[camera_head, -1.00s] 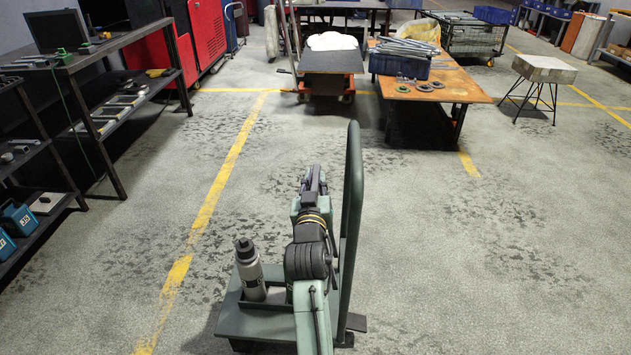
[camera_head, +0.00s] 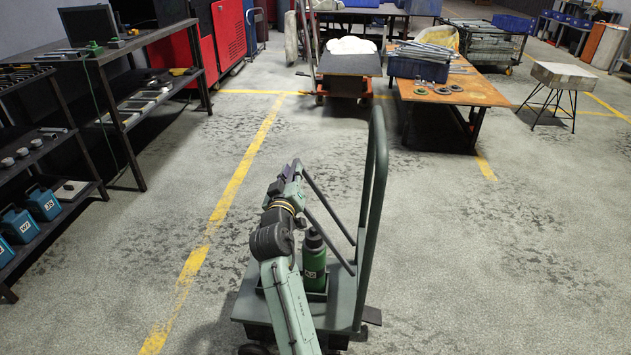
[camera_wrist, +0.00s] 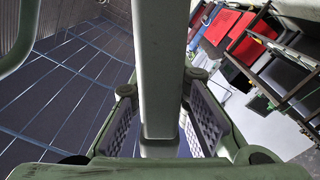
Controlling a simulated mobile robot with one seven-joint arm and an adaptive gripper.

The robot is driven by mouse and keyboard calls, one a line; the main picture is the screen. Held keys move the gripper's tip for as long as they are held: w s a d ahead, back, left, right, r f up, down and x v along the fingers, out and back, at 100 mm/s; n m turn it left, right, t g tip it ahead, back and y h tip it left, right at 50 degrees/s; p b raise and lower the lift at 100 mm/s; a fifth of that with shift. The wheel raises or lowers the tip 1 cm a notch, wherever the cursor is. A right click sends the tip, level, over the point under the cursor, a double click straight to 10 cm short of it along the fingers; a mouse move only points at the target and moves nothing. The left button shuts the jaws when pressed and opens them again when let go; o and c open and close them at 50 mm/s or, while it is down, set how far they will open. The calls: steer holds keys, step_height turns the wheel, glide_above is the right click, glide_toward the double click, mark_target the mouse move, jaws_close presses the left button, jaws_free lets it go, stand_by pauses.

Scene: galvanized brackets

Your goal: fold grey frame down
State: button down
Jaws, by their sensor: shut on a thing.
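The grey frame (camera_head: 329,220) shows in the head view as two thin dark bars. They slant from my gripper down to the right, towards the foot of the green upright handle (camera_head: 381,190). The frame is tilted, neither upright nor flat. My gripper (camera_head: 297,172) is at the frame's upper left end. In the wrist view a long grey bar (camera_wrist: 155,60) of the frame runs between the two finger pads of my gripper (camera_wrist: 163,90), which are closed on it. My arm hides part of the frame's left side.
A green bottle (camera_head: 314,262) with a black cap stands on the green wheeled platform (camera_head: 335,312), beside my arm and below the frame. Dark shelves (camera_head: 125,95) stand at left. A wooden table (camera_head: 475,92) is at the back right. The floor around the platform is clear.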

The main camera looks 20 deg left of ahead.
steer(key=s+a+f+n+b, duration=0.4)
steer(key=a+f+n+b, duration=0.45)
steer(key=a+f, duration=0.65)
step_height(320, 180, down, 17)
steer(key=a+n+b, duration=0.2)
steer(key=n+b, duration=0.1)
steer(key=b, duration=0.7)
steer(key=shift+s+a+n, duration=0.2)
steer(key=shift+s+n, duration=0.15)
steer(key=shift+s, duration=0.1)
steer(key=c, duration=1.7)
jaws_free()
steer(key=shift+f, duration=0.1)
steer(key=shift+o, duration=0.8)
steer(key=shift+r, duration=0.2)
